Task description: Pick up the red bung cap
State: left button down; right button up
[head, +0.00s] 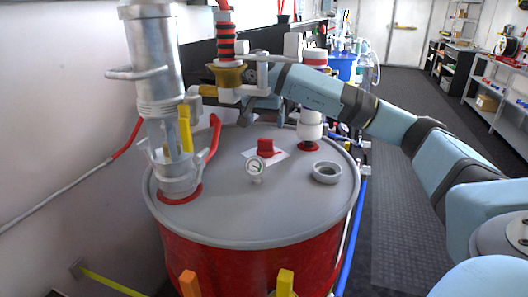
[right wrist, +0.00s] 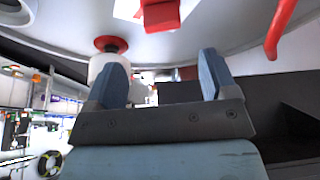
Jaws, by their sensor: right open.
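The red bung cap (head: 265,147) sits on a white sheet (head: 278,155) on the grey drum lid (head: 240,215). In the right wrist view the cap (right wrist: 162,14) shows at the top edge, partly cut off, beyond the fingers. My right gripper (right wrist: 164,76) is open, with nothing between its two blue fingers. In the head view, my right arm reaches in from the right over the lid's far side, and its gripper (head: 262,102) is partly hidden behind pipe fittings. It is behind the cap and apart from it. My left gripper is not in view.
A metal pump tube (head: 157,75) with a red lever (head: 212,135) stands at the lid's left. A gauge (head: 255,166) stands just before the cap; an open grey bung ring (head: 327,172) is to its right. A white fitting (head: 310,125) stands behind. The lid's front is clear.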

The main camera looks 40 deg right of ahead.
aim_at(266, 140)
jog(key=x, duration=0.4)
jog(key=b+x, duration=0.1)
jog(key=x, duration=0.3)
jog(key=shift+a+f+b, duration=0.3)
jog(key=shift+f+b, duration=0.05)
jog(key=shift+r, duration=0.1)
jog(key=c, duration=1)
jog(key=shift+r, duration=0.1)
